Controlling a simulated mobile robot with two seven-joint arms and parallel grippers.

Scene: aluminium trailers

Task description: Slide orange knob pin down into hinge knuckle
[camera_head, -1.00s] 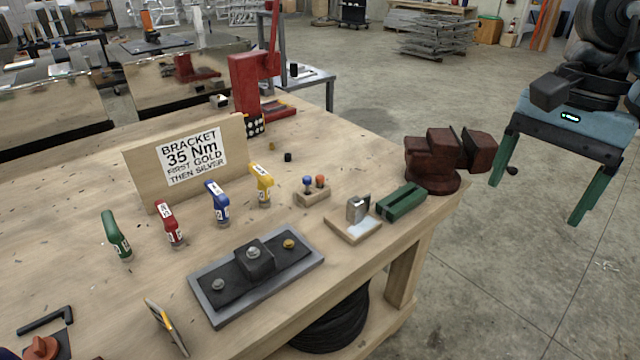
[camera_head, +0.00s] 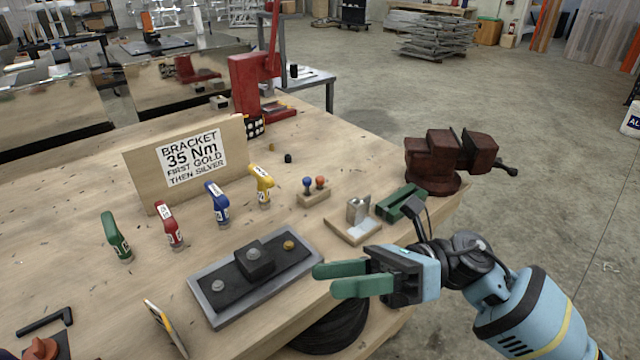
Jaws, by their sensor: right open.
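The orange knob pin (camera_head: 320,182) stands upright beside a blue knob pin (camera_head: 308,183) in a small wooden block (camera_head: 313,197). To its right, a grey metal hinge piece (camera_head: 358,209) stands on a wooden board (camera_head: 348,231); its knuckle bore is too small to make out. My right gripper (camera_head: 325,279) has green fingers, open and empty, pointing left. In the picture it is below the hinge board and beside the right end of the grey bracket plate. My left gripper is not in view.
A grey plate (camera_head: 203,304) with a black bracket and bolts lies left of my right gripper. A green block (camera_head: 400,203) and a red-brown vise (camera_head: 435,165) stand right of the hinge. Several coloured tools, including a yellow one (camera_head: 261,187), stand before the sign (camera_head: 190,160).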

